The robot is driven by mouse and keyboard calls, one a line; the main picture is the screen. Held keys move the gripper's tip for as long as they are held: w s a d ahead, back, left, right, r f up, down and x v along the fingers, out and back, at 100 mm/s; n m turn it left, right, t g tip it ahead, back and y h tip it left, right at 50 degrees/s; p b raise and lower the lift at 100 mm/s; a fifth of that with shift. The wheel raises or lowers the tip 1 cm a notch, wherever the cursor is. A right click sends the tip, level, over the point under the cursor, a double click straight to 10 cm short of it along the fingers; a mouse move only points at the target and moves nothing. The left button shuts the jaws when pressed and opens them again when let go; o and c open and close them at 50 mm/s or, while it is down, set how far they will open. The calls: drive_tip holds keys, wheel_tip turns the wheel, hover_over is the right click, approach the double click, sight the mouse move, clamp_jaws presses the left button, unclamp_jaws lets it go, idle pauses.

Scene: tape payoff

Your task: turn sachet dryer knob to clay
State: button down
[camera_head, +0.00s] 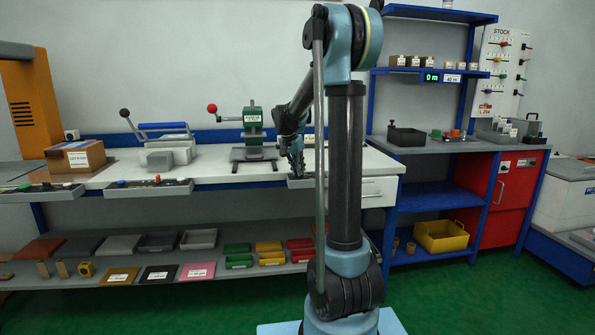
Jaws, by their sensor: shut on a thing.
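My gripper (296,172) points down at the front edge of the white workbench, right of the green press. Its fingers are shut at a small dark control panel (308,182) on that edge, where the knob would sit. The knob itself is hidden by the fingers and too small to make out, so its setting and any clay mark cannot be read. My arm covers the area right of the panel.
A green press (253,126) with a red-balled lever stands just left of my gripper. A blue-handled sealer (165,147) is farther left. Another panel (148,187) lies along the white workbench (220,176) front. A blue shelf (430,145) stands right.

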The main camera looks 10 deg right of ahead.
drive_tip(key=shift+f, duration=0.1)
drive_tip(key=n, duration=0.1)
drive_tip(key=n+y, duration=0.1)
drive_tip(key=n, duration=0.1)
drive_tip(key=n+t, duration=0.1)
drive_tip(key=n, duration=0.1)
drive_tip(key=shift+s+d+y, duration=0.1)
drive_tip(key=shift+d+y, duration=0.15)
drive_tip(key=shift+y, duration=0.15)
drive_tip(key=n+y, duration=0.1)
drive_tip(key=n, duration=0.2)
drive_tip(key=n+y, duration=0.1)
drive_tip(key=n, duration=0.1)
drive_tip(key=shift+d+n, duration=0.15)
drive_tip(key=shift+n, duration=0.25)
drive_tip(key=n+y, duration=0.1)
drive_tip(key=n, duration=0.3)
drive_tip(key=shift+y, duration=0.4)
drive_tip(key=shift+n+g+y, duration=0.3)
drive_tip(key=shift+n+g, duration=0.3)
drive_tip(key=shift+n, duration=0.8)
drive_tip(key=c, duration=1.7)
unclamp_jaws()
drive_tip(key=shift+w+f, duration=0.1)
drive_tip(key=shift+w, duration=0.1)
